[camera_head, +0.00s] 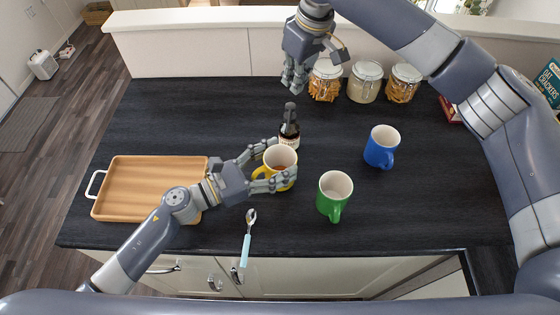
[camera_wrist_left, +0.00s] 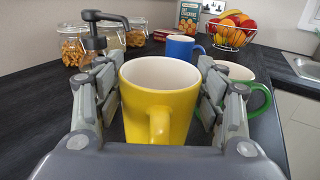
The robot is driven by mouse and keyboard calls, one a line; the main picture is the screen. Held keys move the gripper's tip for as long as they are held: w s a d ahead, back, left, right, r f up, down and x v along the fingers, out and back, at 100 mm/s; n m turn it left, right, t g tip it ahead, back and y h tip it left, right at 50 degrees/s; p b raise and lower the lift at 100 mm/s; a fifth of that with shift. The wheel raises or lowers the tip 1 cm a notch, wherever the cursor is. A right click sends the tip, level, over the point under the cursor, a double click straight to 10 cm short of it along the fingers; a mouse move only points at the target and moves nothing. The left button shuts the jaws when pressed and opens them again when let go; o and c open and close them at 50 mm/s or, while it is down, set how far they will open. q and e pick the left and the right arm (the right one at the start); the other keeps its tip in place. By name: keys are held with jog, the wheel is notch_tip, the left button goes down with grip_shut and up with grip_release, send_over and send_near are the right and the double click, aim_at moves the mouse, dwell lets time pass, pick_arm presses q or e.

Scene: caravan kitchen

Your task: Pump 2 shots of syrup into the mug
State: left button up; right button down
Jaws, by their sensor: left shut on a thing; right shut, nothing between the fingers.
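The yellow mug (camera_head: 281,157) stands upright on the dark counter, its open top up; it fills the middle of the left wrist view (camera_wrist_left: 158,100), handle toward the camera. A brownish patch shows inside it in the head view. My left gripper (camera_head: 268,167) is shut on this mug, fingers on both sides. The dark syrup bottle with its black pump (camera_head: 289,124) stands just behind the mug; the pump also shows in the left wrist view (camera_wrist_left: 101,31), its lower part hidden by my fingers.
A green mug (camera_head: 334,194) and a blue mug (camera_head: 381,147) stand to the right. A wooden tray (camera_head: 140,187) lies left, a spoon (camera_head: 246,237) near the front edge. Several jars (camera_head: 365,82) line the back. A fruit basket (camera_wrist_left: 231,34) is farther off.

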pick_arm(q)
jog(key=s, duration=0.2)
jog(key=s+a, duration=0.1)
jog(key=s, duration=0.2)
jog(key=shift+s, duration=0.25)
dwell(0.3)
